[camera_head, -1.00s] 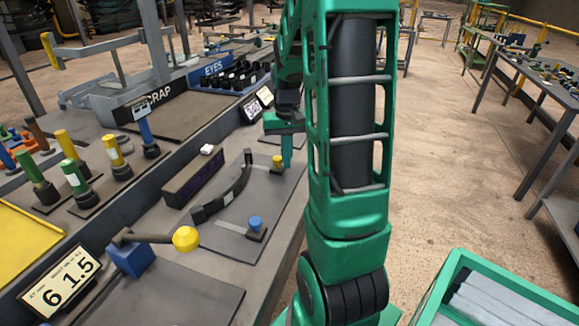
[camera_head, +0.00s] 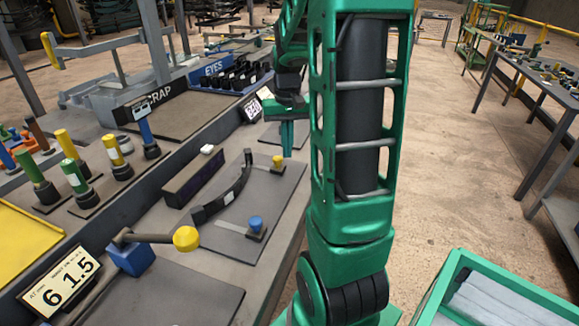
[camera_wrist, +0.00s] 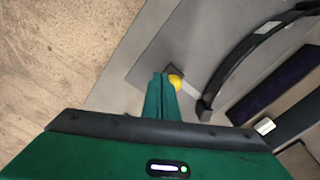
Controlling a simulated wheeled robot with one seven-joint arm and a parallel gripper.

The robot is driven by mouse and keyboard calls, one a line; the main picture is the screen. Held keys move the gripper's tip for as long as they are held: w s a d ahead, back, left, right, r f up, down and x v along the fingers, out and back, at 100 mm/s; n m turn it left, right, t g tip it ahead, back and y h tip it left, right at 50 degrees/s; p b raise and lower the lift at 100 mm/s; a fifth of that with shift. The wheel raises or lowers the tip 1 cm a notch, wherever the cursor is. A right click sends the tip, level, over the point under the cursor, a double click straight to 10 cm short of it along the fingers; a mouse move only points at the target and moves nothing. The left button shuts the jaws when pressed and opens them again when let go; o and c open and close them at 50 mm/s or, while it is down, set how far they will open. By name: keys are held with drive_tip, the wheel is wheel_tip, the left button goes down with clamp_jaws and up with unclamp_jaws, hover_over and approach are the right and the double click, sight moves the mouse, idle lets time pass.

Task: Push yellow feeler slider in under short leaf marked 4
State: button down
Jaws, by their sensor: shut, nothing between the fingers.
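The yellow feeler slider (camera_head: 278,161) has a yellow knob on a dark base and stands at the far end of a grey plate. In the wrist view its yellow knob (camera_wrist: 175,82) shows just right of my fingertips, partly hidden by them. A curved black leaf (camera_head: 225,195) arches over the plate, left of the slider; I cannot read a 4 on it. It also shows in the wrist view (camera_wrist: 243,62). A pale strip runs from the slider toward the leaf's end. My gripper (camera_head: 287,155) is shut and empty, close to the knob; I cannot tell whether they touch.
A blue-knobbed slider (camera_head: 255,224) stands near the leaf's near end. A long dark block (camera_head: 193,178) lies left of the leaf. A yellow-ended mallet (camera_head: 186,239) lies nearer. The table's right edge drops to the floor close beside the plate.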

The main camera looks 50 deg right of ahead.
drive_tip(key=shift+r, duration=1.45)
drive_tip(key=s+a, duration=0.7)
drive_tip(key=s, duration=0.2)
drive_tip(key=s+a+f+n, duration=0.1)
drive_tip(key=s+a, duration=0.6)
drive_tip(key=s, duration=0.3)
drive_tip(key=shift+s, duration=0.1)
drive_tip(key=shift+w+f, duration=0.3)
drive_tip(key=shift+w, duration=0.3)
